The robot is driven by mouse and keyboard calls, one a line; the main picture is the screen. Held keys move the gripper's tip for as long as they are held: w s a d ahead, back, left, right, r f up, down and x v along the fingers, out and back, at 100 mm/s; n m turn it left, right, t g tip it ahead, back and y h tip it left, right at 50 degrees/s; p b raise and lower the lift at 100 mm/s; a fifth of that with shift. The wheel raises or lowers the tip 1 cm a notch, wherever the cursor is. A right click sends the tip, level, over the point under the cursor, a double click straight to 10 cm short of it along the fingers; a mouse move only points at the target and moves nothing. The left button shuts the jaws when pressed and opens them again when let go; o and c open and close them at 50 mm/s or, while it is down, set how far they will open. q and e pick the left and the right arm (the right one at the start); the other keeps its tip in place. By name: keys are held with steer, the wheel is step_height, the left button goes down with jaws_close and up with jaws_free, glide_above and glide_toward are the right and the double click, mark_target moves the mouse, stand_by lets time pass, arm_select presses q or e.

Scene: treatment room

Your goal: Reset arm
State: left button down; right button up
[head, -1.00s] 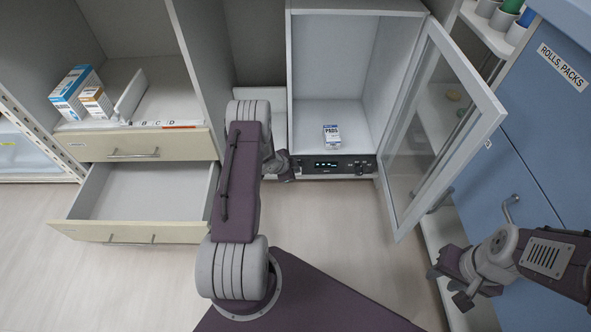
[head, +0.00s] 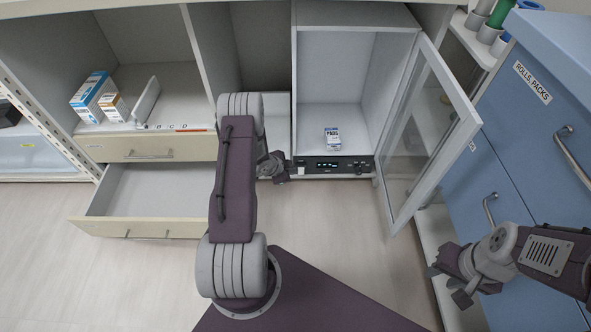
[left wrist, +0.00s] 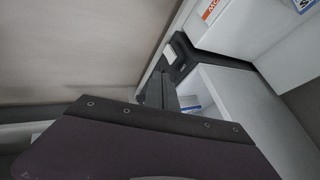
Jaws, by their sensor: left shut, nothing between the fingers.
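My left gripper (head: 272,172) is shut and empty, just left of the control panel of the open glass-door cabinet. My left arm covers part of the space behind it. My right gripper (head: 447,284) is at the lower right, its fingers apart with nothing visible between them. In the left wrist view a purple part of my own arm fills the lower left. Dark parts and pale panels lie beyond it.
The cabinet (head: 297,90) holds a small PADS box (head: 332,139); its glass door (head: 432,135) stands open to the right. A drawer (head: 150,228) is pulled out at left. Blue drawers (head: 520,170) stand at right. Floor (head: 335,225) shows before the cabinet.

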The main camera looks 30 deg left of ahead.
arm_select(q)
steer(key=shift+v, duration=0.95)
arm_select(e)
steer(key=shift+r, duration=0.6)
arm_select(q)
steer(key=shift+w+a, duration=0.1)
